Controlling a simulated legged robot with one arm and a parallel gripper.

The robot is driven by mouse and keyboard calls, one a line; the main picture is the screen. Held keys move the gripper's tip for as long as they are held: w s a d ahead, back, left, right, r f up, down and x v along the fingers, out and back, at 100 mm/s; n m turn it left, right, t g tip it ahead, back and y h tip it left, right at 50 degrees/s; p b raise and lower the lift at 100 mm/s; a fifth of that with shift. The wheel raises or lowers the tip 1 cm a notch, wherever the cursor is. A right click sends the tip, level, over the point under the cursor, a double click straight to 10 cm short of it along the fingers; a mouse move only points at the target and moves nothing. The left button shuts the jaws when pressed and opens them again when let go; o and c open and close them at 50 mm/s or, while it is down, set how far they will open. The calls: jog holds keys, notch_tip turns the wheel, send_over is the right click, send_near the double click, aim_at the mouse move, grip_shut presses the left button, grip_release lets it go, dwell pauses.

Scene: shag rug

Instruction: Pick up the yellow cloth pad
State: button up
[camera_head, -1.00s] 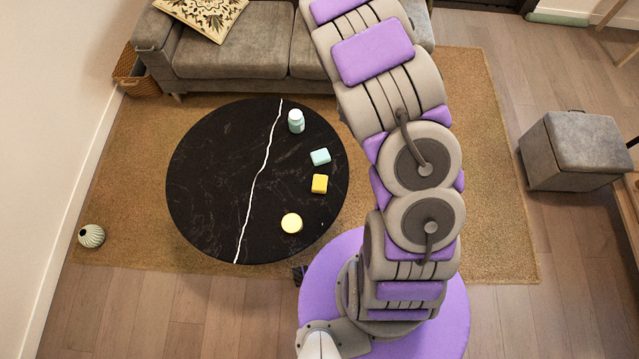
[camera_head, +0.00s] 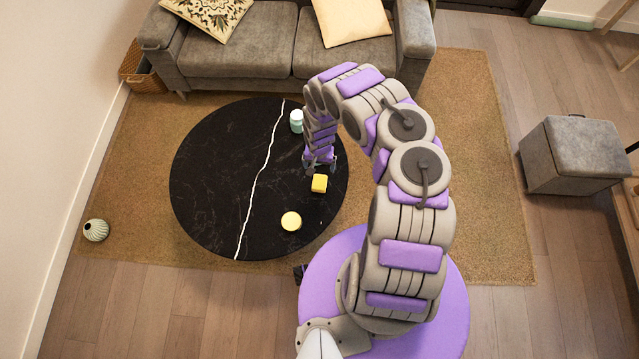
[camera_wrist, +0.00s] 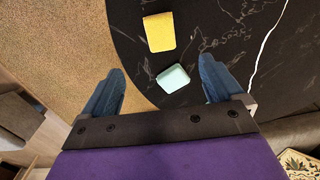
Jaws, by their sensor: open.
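The yellow cloth pad (camera_head: 319,183) lies on the round black table (camera_head: 215,185), near its right edge. In the wrist view the yellow pad (camera_wrist: 159,32) is a rounded block beyond the fingertips, a little left of the middle between them. My gripper (camera_head: 320,166) is above the table, just behind the pad in the head view. In the wrist view my gripper (camera_wrist: 160,80) is open and empty, with its two blue fingers wide apart. A pale mint block (camera_wrist: 173,77) lies between and below the fingers; it is hidden behind my arm in the head view.
On the table are a round yellow thing (camera_head: 291,221) towards the front and a mint bottle (camera_head: 296,121) at the back. A grey sofa (camera_head: 240,50) stands behind the table. A grey ottoman (camera_head: 570,155) is at the right. The table's left half is bare.

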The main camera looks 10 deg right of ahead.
jog(key=b, duration=0.8)
send_near(320, 182)
jog(key=f, duration=0.5)
jog(key=shift+s+a+f, duration=0.2)
jog(key=f+b, duration=0.1)
jog(key=f, duration=0.1)
jog(key=f+b, duration=0.1)
jog(key=f, duration=0.1)
jog(key=shift+w+d+f, duration=0.1)
jog(key=shift+w+f, duration=0.1)
jog(key=shift+f, duration=0.1)
jog(key=shift+c, duration=0.2)
jog(key=c, duration=1)
jog(key=shift+r, duration=0.15)
